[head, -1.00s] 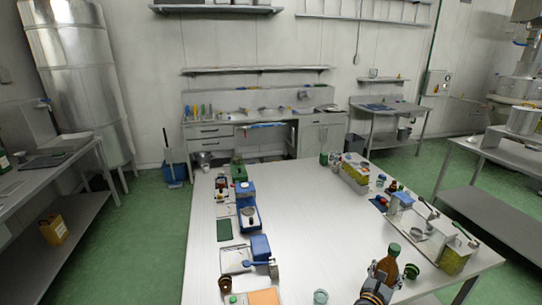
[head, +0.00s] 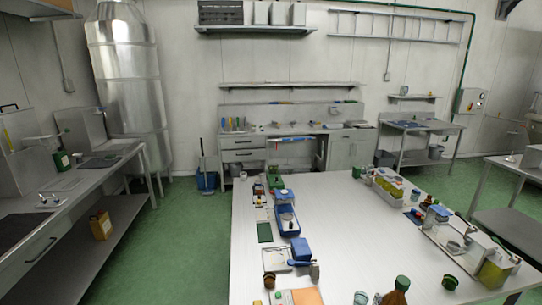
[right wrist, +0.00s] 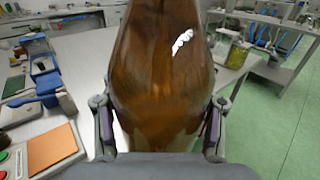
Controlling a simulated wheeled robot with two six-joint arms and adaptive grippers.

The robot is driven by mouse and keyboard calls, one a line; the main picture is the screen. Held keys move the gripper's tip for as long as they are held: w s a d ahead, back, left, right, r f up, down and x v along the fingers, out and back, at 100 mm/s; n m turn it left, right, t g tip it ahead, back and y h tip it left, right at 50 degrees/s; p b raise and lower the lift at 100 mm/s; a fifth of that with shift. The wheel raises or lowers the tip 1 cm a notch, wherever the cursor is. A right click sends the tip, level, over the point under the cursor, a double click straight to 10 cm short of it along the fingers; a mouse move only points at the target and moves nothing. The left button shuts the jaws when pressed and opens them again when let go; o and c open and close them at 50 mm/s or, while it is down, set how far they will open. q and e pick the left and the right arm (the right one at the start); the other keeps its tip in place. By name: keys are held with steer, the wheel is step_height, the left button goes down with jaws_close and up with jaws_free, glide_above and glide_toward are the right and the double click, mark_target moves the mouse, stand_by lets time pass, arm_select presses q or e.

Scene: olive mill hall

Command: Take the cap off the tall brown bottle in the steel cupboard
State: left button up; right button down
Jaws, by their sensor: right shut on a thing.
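A brown bottle (right wrist: 160,60) fills the middle of the right wrist view, with a small white mark on its side. My right gripper (right wrist: 158,108) is shut on it, one finger on each side. In the head view the bottle (head: 395,298) shows at the bottom edge, with a green cap (head: 402,283) on its top. Its lower part is cut off there. My left gripper is not in view. A steel cupboard with closed doors (head: 350,150) is built into the bench at the back wall. Its inside is hidden.
The white table (head: 335,235) has a clear middle. A blue scale (head: 287,219), a blue box (head: 301,249) and small items line its left side. A crate of jars (head: 388,188) and a metal tray (head: 450,245) are at right. Green floor lies open on the left.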

steer(key=s+a+r+n+t+y, duration=0.1)
steer(key=s+a+r+n+y, duration=0.15)
steer(key=a+y, duration=0.4)
steer(key=s+a+r+n+t+y, duration=0.1)
steer(key=a+r+n+t+y, duration=0.2)
steer(key=a, duration=0.7)
arm_select(q)
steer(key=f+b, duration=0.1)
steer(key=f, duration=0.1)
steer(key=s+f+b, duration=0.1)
steer(key=b, duration=0.1)
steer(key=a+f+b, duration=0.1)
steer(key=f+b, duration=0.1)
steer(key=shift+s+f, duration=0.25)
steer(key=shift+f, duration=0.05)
arm_select(e)
step_height(320, 180, down, 7)
steer(key=g, duration=0.1)
steer(key=shift+r+n, duration=0.15)
steer(key=shift+n, duration=0.3)
steer(key=shift+a, duration=0.1)
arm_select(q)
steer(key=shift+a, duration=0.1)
arm_select(e)
steer(key=s+a+r+n+g+y, duration=0.4)
steer(key=s+a+r+n+y, duration=0.3)
steer(key=r+y, duration=0.4)
steer(key=shift+s+r+n+y, duration=0.4)
steer(key=shift+s+n, duration=0.1)
steer(key=shift+s, duration=0.7)
